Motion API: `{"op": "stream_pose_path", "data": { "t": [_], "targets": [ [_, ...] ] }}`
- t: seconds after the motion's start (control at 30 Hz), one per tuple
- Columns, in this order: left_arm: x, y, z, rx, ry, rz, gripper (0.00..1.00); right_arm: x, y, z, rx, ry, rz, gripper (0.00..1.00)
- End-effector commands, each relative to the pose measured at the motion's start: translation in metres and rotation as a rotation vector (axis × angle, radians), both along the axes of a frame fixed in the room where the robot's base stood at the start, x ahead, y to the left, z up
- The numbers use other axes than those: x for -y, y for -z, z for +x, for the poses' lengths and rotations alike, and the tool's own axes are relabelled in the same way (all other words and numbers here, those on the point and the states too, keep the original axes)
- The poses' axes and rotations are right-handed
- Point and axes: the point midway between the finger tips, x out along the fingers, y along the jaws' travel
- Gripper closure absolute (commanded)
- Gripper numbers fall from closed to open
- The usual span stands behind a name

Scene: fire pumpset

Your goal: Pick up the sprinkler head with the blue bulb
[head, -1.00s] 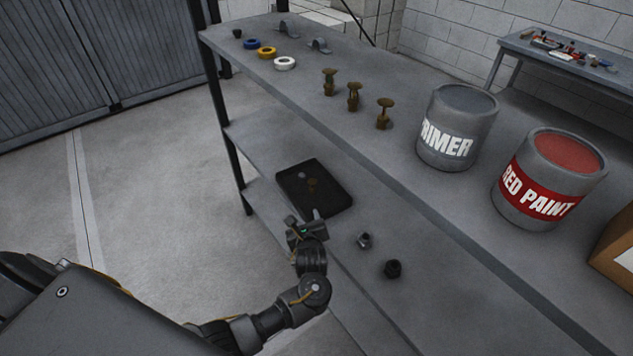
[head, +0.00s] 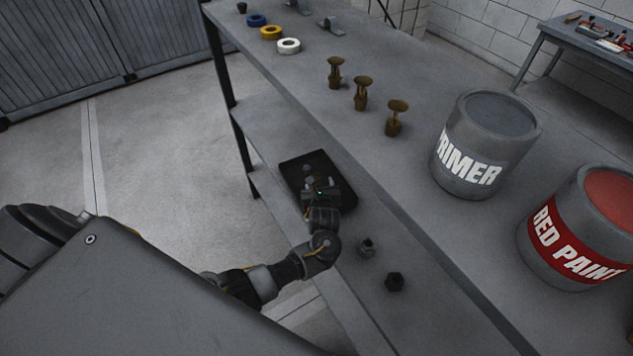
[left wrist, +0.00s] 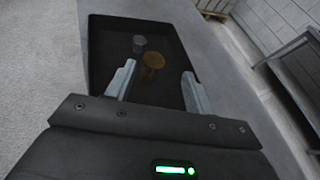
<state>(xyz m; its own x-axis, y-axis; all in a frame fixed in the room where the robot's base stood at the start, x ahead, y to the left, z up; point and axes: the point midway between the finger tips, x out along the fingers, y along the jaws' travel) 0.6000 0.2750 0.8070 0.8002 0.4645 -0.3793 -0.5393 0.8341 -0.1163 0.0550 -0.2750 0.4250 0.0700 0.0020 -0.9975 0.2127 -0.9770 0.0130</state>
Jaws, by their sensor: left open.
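Three brass sprinkler heads stand in a row on the upper shelf in the head view: a left one (head: 335,73), a middle one (head: 361,94) and a right one (head: 396,117). Their bulb colours are too small to tell. On the lower shelf is a black tray (head: 345,180). In the left wrist view the tray (left wrist: 103,50) holds a brass round-topped piece (left wrist: 153,60) and a grey piece (left wrist: 139,43). My left gripper (head: 319,186) is open over the tray, its fingers either side of the brass piece in that view, apparently not touching it. My right gripper is out of view.
A primer can (head: 485,145) and a red paint can (head: 580,230) stand on the upper shelf, with tape rolls (head: 272,33) at its far end. The upper shelf's edge overhangs beside the tray.

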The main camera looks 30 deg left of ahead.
Motion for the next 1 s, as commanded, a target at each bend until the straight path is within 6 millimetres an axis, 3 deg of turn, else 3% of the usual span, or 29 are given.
{"op": "stream_pose_path", "data": {
  "t": [0.27, 0.6, 0.9, 1.0],
  "targets": [
    [-0.007, 0.005, 0.007, -0.001, -0.003, -0.001, 0.47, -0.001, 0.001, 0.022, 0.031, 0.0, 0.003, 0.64],
    [-0.033, 0.024, 0.038, -0.001, -0.004, -0.001, 0.47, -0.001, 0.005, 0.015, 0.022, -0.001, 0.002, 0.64],
    [-0.035, 0.026, 0.042, -0.001, -0.004, -0.003, 0.47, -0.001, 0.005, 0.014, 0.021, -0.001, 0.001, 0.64],
    [-0.035, 0.026, 0.042, -0.001, -0.004, -0.003, 0.59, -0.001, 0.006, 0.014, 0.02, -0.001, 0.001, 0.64]
  ]
}}
